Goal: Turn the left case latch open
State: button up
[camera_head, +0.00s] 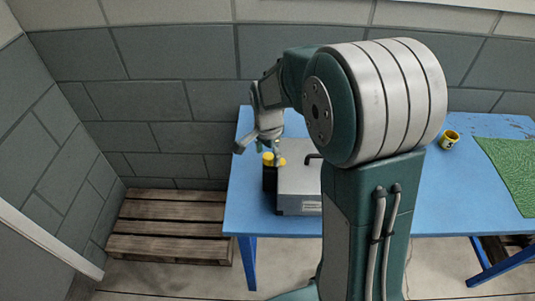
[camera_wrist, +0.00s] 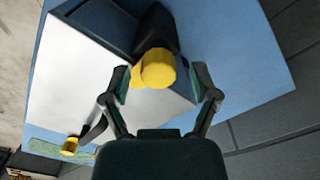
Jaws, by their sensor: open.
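The grey case (camera_head: 299,180) lies on the blue table, partly hidden by my arm. It fills the left of the wrist view as a pale flat surface (camera_wrist: 85,70). A small yellow piece at its edge, which looks like the left latch (camera_head: 281,161), is partly hidden in the wrist view (camera_wrist: 136,77) by a round yellow cap. This yellow cap (camera_wrist: 159,69) tops a dark upright container (camera_head: 270,179) beside the case. My gripper (camera_head: 268,148) is open above them. In the wrist view its fingers (camera_wrist: 166,90) stand either side of the yellow parts; contact is unclear.
A dark case handle (camera_head: 313,157) rises nearby. In the wrist view a second yellow item (camera_wrist: 70,147) shows past it; I cannot tell whether it is a latch or the yellow mug (camera_head: 449,140). A green mat (camera_head: 513,168) lies right. A pallet (camera_head: 170,228) stands left of the table.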

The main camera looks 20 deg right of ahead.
jog(key=shift+d, duration=0.1)
grip_shut()
jog(key=shift+n, duration=0.4)
jog(key=n, duration=0.8)
jog(key=shift+n, duration=0.3)
jog(key=n, duration=0.4)
jog(key=shift+n, duration=2.2)
